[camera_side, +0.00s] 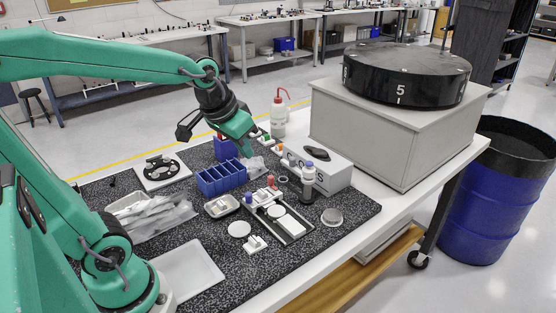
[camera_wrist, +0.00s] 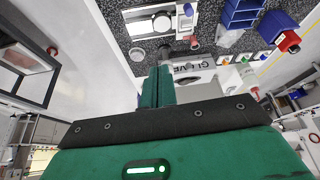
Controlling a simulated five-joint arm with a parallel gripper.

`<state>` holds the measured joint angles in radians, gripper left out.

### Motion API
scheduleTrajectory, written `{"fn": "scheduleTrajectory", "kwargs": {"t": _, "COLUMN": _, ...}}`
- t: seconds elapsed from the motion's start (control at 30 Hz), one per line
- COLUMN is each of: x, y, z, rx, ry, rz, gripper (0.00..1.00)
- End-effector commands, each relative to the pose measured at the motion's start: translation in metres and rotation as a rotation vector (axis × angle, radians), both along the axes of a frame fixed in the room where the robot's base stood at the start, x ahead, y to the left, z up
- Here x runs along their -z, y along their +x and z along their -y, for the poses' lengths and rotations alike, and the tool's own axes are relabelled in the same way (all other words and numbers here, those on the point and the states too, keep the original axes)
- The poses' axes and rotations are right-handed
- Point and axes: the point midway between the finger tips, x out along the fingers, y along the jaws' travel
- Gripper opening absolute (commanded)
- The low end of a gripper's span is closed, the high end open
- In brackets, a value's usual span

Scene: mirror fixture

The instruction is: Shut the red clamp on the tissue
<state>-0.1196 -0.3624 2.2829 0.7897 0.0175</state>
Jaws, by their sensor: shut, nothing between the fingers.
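My gripper (camera_side: 262,139) hangs above the far side of the black speckled mat, above and behind the fixture, apart from it. In the wrist view my gripper (camera_wrist: 164,72) has its green fingers together with nothing between them. A fixture (camera_side: 293,236) with a dark frame holds white pieces and a round disc in the middle of the mat. A small red part (camera_side: 270,181), which looks like the red clamp, stands up at its far end, beside a blue part (camera_side: 248,197). I cannot clearly tell the tissue from the other white pieces, nor whether the clamp is open or shut.
A blue bin (camera_side: 222,179) stands left of the fixture. A dark bottle (camera_side: 308,181) and a glove box (camera_side: 326,171) stand to its right. A white bottle with a red top (camera_side: 278,117) is behind. A white tray (camera_side: 188,273) lies near the front.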

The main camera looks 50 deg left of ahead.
Motion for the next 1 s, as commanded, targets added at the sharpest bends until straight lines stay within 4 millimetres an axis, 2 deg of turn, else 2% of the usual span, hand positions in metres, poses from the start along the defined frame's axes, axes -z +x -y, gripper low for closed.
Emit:
{"fn": "scheduleTrajectory", "kwargs": {"t": 0.37, "x": 0.024, "y": 0.055, "z": -0.034, "rx": -0.062, "ry": -0.002, "rz": -0.04, "gripper": 0.0}}
{"fn": "scheduleTrajectory", "kwargs": {"t": 0.6, "x": 0.047, "y": 0.087, "z": -0.059, "rx": -0.1, "ry": -0.004, "rz": -0.061, "gripper": 0.0}}
{"fn": "scheduleTrajectory", "kwargs": {"t": 1.0, "x": 0.089, "y": 0.126, "z": -0.098, "rx": -0.154, "ry": -0.008, "rz": -0.09, "gripper": 0.0}}
